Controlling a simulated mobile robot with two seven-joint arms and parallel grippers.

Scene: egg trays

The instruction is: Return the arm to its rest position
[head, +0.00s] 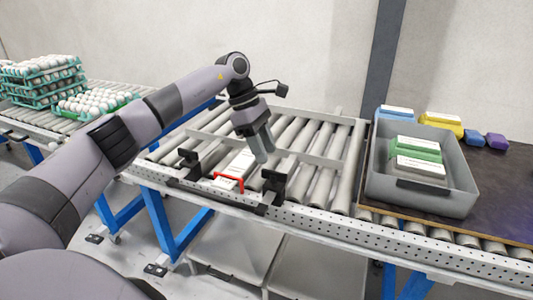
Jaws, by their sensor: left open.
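My left arm reaches in from the left, and its gripper (264,150) points down over the roller conveyor (318,180). The gripper is open, with nothing seen between its fingers. Just left of and below it, a white carton (240,164) lies on the rollers between two black brackets. A red frame-shaped piece (229,181) is at the carton's near end. I cannot tell whether the fingers touch the carton. My right gripper is not in view.
A grey bin (452,200) with green and grey boxes stands at the right on a dark board. Blue, yellow and purple packs (442,123) lie behind it. Stacked egg trays (42,80) and a single egg tray (94,103) stand at the far left. A grey post rises behind.

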